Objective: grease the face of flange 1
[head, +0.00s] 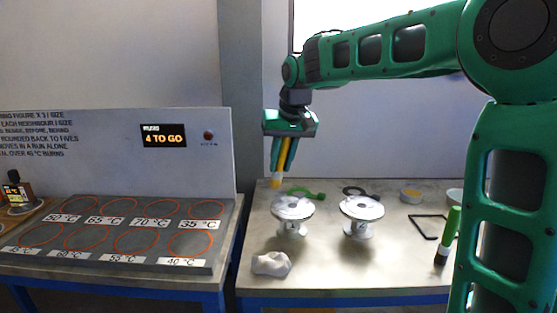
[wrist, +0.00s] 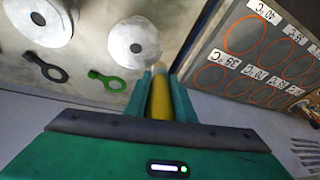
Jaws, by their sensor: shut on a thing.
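Two pale, round flanges on short stems stand on the table, a left one (head: 292,208) and a right one (head: 362,208). Both faces show in the wrist view, the left flange (wrist: 133,42) nearer my gripper and the right flange (wrist: 38,22) farther off. No number is readable on either. My gripper (head: 282,162) is shut on a yellow stick (wrist: 160,103) with a pale tip, pointing down. The tip is above and behind the left flange, apart from its face. I cannot tell whether either face carries grease.
A green tabbed ring (head: 308,194) and a black one (head: 360,191) lie behind the flanges. A grey cloth (head: 271,264) lies in front. A marked hot-plate panel (head: 110,232) stands left.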

